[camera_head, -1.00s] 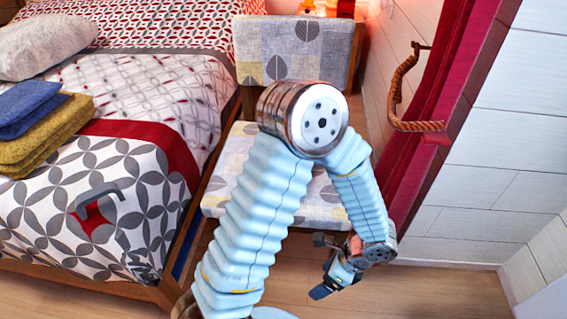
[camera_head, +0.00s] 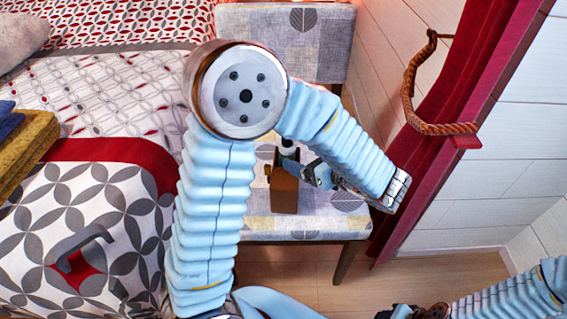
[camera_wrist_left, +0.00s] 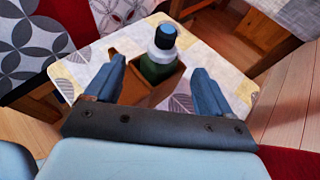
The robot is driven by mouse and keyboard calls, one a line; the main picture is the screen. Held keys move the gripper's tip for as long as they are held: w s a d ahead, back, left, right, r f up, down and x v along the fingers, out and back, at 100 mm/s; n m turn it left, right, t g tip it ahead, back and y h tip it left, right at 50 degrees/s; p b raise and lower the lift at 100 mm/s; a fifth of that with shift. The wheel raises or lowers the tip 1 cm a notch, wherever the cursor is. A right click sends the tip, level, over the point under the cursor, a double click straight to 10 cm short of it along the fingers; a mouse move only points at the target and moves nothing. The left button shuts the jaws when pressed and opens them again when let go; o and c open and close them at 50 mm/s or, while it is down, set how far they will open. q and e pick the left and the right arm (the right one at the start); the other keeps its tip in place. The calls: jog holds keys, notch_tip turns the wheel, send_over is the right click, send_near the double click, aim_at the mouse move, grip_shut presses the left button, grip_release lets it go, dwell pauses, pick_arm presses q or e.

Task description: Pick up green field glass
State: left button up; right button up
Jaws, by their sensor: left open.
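A green field glass (camera_wrist_left: 157,66) with a pale collar and a blue-topped end stands upright in an open brown box on the chair seat. In the head view the brown box (camera_head: 285,192) shows, and only a dark, small part of the field glass (camera_head: 288,145) shows above it. My left gripper (camera_head: 303,168) is just above the box. In the left wrist view its two blue fingers (camera_wrist_left: 158,78) are apart, with the field glass between and beyond them, and no grip on it shows. My right gripper (camera_head: 405,312) is partly cut off at the bottom edge.
The patterned chair (camera_head: 290,228) stands between the bed (camera_head: 90,190) and the wall. A rope tieback (camera_head: 410,100) and red curtain (camera_head: 450,90) hang at the right. Folded towels (camera_head: 25,145) lie on the bed. Wooden floor is clear in front of the chair.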

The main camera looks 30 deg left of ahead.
aim_at(284, 147)
pick_arm(q)
jog(key=x, duration=0.9)
jog(key=shift+w+a, duration=0.15)
jog(key=c, duration=1.4)
jog(key=shift+r, duration=0.1)
